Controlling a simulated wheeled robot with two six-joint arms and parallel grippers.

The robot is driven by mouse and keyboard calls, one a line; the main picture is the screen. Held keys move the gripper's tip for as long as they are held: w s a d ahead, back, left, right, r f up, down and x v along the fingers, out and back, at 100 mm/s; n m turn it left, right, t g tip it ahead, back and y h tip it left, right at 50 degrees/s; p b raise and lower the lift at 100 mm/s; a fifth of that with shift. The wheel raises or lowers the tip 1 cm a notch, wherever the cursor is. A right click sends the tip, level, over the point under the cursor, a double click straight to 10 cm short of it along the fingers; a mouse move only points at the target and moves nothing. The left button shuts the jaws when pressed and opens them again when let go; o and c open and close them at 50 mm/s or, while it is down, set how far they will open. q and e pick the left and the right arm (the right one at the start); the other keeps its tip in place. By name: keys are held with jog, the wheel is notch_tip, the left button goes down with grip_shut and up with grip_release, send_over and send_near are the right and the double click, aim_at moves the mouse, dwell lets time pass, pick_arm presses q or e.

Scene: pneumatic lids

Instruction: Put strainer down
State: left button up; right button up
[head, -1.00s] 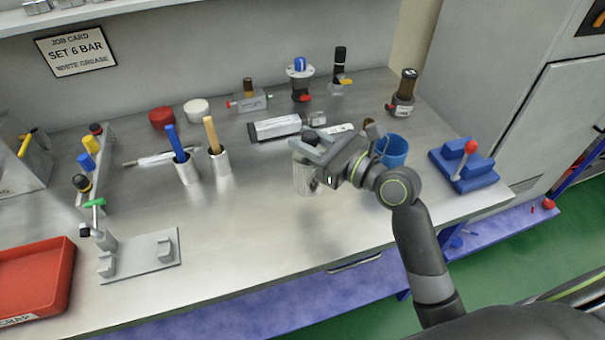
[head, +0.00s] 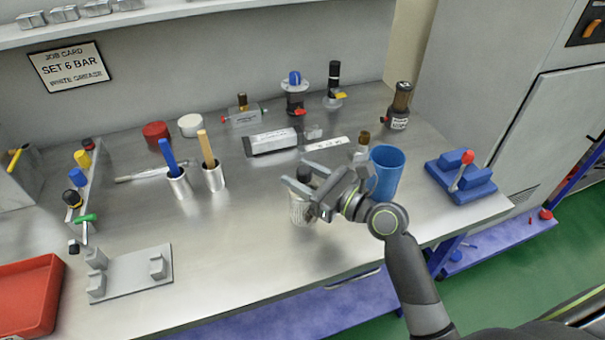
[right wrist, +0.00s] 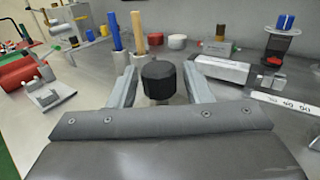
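The strainer (head: 299,210), a pale ribbed cylinder with a black cap, appears upright on the steel bench, left of the blue cup. My right gripper (head: 309,182) is around its upper part, with the fingers spread. In the right wrist view the black cap (right wrist: 158,80) sits between the two fingers, with a gap on each side. The gripper partly covers the strainer in the head view. My left gripper is not in view.
A blue cup (head: 386,172) stands close right of my right gripper. A blue fixture (head: 460,180) with a red knob lies farther right. A grey block (head: 271,142) lies behind, and two steel holders (head: 178,183) stand left. The bench's front middle is clear.

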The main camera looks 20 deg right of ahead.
jog(key=shift+r, duration=0.15)
jog(key=shift+b+v, duration=0.65)
jog(key=shift+v, duration=5.4)
